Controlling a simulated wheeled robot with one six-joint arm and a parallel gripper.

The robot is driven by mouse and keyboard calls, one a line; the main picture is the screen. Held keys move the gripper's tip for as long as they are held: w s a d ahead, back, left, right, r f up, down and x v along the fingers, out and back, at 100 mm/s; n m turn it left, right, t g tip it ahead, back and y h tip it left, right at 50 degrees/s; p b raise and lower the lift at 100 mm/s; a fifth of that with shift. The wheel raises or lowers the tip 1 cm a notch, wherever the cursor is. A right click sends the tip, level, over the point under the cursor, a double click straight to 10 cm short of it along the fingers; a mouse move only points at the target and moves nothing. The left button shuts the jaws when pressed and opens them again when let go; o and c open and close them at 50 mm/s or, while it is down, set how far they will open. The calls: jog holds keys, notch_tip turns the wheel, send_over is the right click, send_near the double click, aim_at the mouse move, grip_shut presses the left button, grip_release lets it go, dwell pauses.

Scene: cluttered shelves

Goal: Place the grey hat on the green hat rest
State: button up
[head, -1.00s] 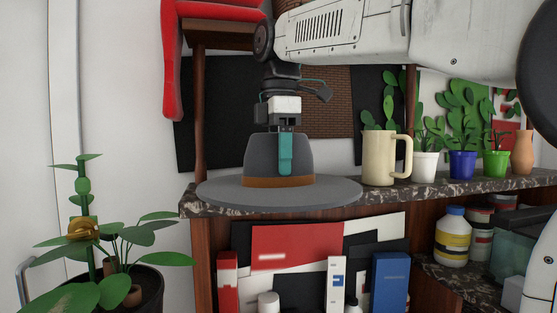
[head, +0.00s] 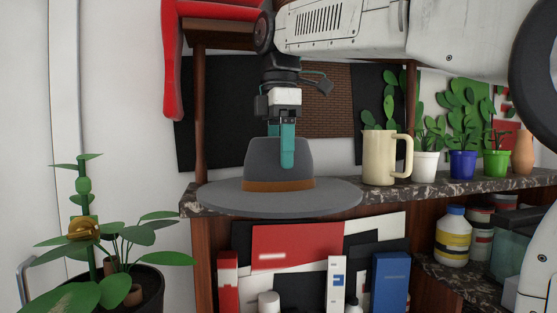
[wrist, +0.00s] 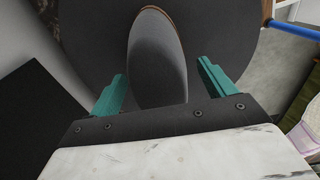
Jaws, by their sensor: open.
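The grey hat (head: 268,160) has a wide brim and a brown band. It sits on the dark marbled shelf top, its brim reaching over the front edge. My gripper (head: 287,160) points down at the crown, one teal finger showing in front of it. In the wrist view my gripper (wrist: 162,72) is open, with its fingers on either side of the hat's crown (wrist: 158,60) and gaps between. I cannot make out a green hat rest in either view.
A cream mug (head: 379,158) stands close right of the brim, with several potted plants beyond it. A red object (head: 175,70) hangs at upper left. A large potted plant (head: 125,285) stands at lower left. Boxes fill the shelf below.

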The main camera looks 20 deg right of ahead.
notch_tip(320, 180, up, 6)
jog(key=shift+f, duration=0.15)
dwell(0.5)
